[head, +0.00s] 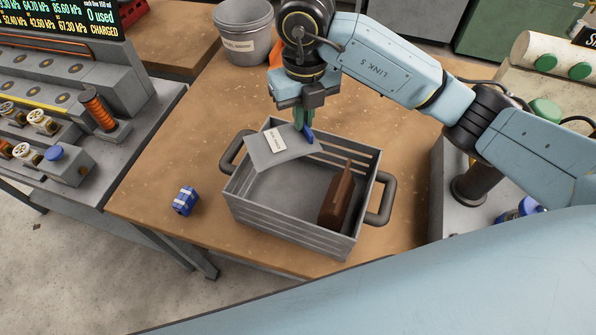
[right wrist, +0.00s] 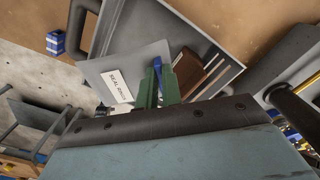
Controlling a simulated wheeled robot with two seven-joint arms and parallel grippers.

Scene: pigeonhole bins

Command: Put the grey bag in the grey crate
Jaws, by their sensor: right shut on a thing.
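The grey bag (head: 278,150) is a flat grey piece with a white label and a blue clip (head: 308,134) at one edge. My right gripper (head: 302,121) is shut on it by the clip edge, with green fingers pointing down. The bag hangs tilted over the far left part of the grey crate (head: 285,225), overlapping its rim in view. I cannot tell how far below the rim it reaches. In the right wrist view the bag (right wrist: 133,68) shows beside the green fingers (right wrist: 157,88). The crate is slatted, with dark handles at both ends. My left gripper is not in view.
A brown bag-like item (head: 338,196) stands inside the crate at the right. A small blue item (head: 185,200) sits on the brown table (head: 150,185) left of the crate. A grey bucket (head: 243,35) stands behind. A workbench with instruments (head: 60,110) is at the left.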

